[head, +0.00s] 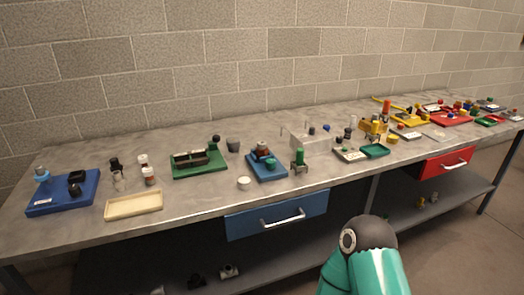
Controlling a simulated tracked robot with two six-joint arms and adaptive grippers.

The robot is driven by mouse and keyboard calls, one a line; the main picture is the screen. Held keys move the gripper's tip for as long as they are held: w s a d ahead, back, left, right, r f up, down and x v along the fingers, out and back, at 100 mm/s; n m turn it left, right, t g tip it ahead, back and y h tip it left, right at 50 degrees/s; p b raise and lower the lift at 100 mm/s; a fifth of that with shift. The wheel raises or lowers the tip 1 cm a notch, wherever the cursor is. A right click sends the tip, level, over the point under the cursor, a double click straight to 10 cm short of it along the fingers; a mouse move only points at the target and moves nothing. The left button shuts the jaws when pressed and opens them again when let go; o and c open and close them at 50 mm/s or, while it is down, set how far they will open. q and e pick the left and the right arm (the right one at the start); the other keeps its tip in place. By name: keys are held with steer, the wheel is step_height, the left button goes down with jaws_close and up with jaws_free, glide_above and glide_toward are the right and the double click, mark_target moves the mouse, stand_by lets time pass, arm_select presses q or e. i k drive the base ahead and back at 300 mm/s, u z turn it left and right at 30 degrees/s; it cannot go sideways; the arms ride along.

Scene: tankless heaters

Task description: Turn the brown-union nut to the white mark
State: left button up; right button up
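A blue base (280,176) stands near the front edge of the grey workbench, about mid-left. It carries a small fitting with a brownish top (263,147) and a teal-green part (270,162). This may be the brown union, but it is too small to be sure. I cannot make out a nut or a white mark on it. A teal arm link of mine with a dark rounded joint rises at the bottom, right of centre. Neither gripper shows in the head view.
The workbench (215,203) holds several stations: a blue base (88,199) at far left, a cream tray (134,206), a green base (202,171), a clear box (308,143) and a red base (452,118). A blue drawer (262,221) and a red drawer (446,163) hang below.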

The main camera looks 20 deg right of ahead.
mark_target(261, 145)
steer(key=z, duration=0.1)
steer(key=k, duration=1)
steer(key=z, duration=1.6)
steer(key=i, duration=2.5)
steer(key=u, duration=2.1)
